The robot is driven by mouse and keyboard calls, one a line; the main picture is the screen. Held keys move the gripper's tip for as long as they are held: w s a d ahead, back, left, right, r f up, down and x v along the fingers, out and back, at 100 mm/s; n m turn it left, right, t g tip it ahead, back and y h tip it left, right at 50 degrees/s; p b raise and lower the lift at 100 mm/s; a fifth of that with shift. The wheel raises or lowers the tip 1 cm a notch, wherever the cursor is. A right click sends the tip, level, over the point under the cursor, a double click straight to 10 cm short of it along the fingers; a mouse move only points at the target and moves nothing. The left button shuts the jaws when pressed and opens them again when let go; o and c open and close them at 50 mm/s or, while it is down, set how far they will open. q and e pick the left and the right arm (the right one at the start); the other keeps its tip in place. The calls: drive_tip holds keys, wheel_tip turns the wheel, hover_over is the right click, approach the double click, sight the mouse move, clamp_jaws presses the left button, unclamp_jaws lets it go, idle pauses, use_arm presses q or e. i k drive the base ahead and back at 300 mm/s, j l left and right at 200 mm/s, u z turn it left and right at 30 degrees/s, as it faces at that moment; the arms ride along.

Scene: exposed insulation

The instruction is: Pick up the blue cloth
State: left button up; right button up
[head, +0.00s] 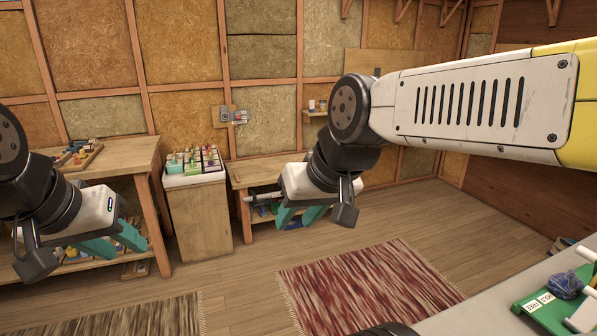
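A crumpled blue-purple bundle (565,285), which looks like the blue cloth, lies on a green tray (533,316) at the lower right edge of the head view. My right gripper (300,217) hangs near the middle of the view, teal fingers pointing down and apart, with nothing seen between them. It is well to the left of the cloth. My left gripper (118,243) is at the far left, its teal fingers also apart and empty, far from the cloth.
The tray rests on a grey surface (465,318) at lower right, with white rods (582,316) beside the cloth. A wooden workbench (120,155), a cabinet with small colourful items (197,215) and a low bench (262,170) line the wall. A red rug (365,285) covers open floor.

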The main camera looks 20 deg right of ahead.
sight(567, 285)
drive_tip(key=i+z, duration=0.7)
drive_tip(key=i, duration=0.15)
drive_tip(key=i+j+z, duration=0.35)
drive_tip(key=i+l+z, duration=0.1)
drive_tip(key=i+z, duration=0.15)
drive_tip(key=z, duration=0.15)
drive_tip(key=i+z, duration=0.25)
drive_tip(key=z, duration=0.2)
drive_tip(key=i+z, duration=0.25)
drive_tip(key=z, duration=0.15)
drive_tip(key=i+j+z, duration=0.1)
drive_tip(key=i+z, duration=0.15)
drive_tip(key=z, duration=0.2)
drive_tip(key=i+j+z, duration=0.2)
drive_tip(key=z, duration=0.2)
